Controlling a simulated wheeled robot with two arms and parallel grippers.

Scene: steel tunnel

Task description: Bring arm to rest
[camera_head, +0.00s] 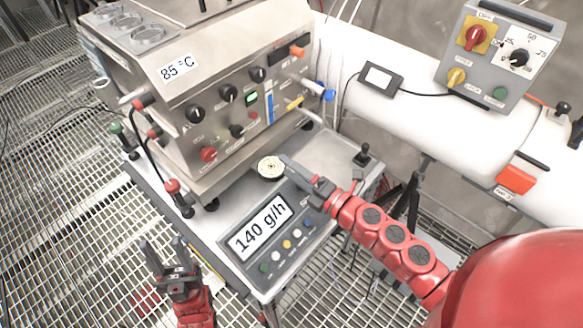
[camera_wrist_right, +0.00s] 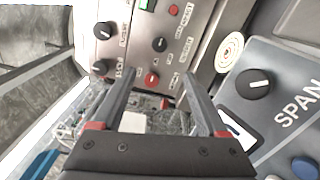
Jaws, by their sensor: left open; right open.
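My right arm (camera_head: 395,240), red with dark round joint caps, reaches in from the right over the front unit. Its gripper (camera_head: 288,168) is over the top of that unit, close to the round target-marked disc (camera_head: 271,167). In the right wrist view my right gripper (camera_wrist_right: 155,80) has its two fingers apart with nothing between them. They point toward a steel panel with knobs; whether they touch anything cannot be told. My left gripper (camera_head: 162,243) is at the lower left, open and empty, over the grating beside the unit.
A steel machine (camera_head: 205,110) labelled 85 °C, with knobs and valves, stands behind the unit with the 140 g/h display (camera_head: 262,228). A small black joystick (camera_head: 364,154) rises at the unit's right. A white pipe (camera_head: 410,110) and grey control box (camera_head: 495,55) are at right. Grating floor is open at left.

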